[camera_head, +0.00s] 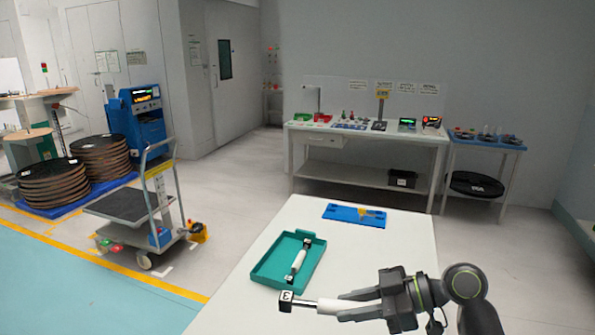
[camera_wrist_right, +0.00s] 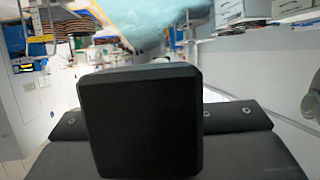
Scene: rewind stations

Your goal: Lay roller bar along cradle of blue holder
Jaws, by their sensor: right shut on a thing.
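A roller bar (camera_head: 325,305) with a white middle and a black square end block marked 3 is in my right gripper (camera_head: 350,304), which is shut on it. The bar is held roughly level near the front of the white table, and its other end is hidden by the gripper. The blue holder (camera_head: 340,211) lies farther back on the table, apart from the bar, with a small yellow part at its middle. In the right wrist view a large black block (camera_wrist_right: 140,120) fills the middle; I cannot tell the bar there. My left gripper is not in view.
A teal tray (camera_head: 257,274) on the white table (camera_head: 400,243) holds another white roller bar (camera_head: 298,261) with black ends. The table between tray and blue holder is clear. A cart (camera_head: 125,205) stands at left, and a workbench (camera_head: 350,179) stands behind.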

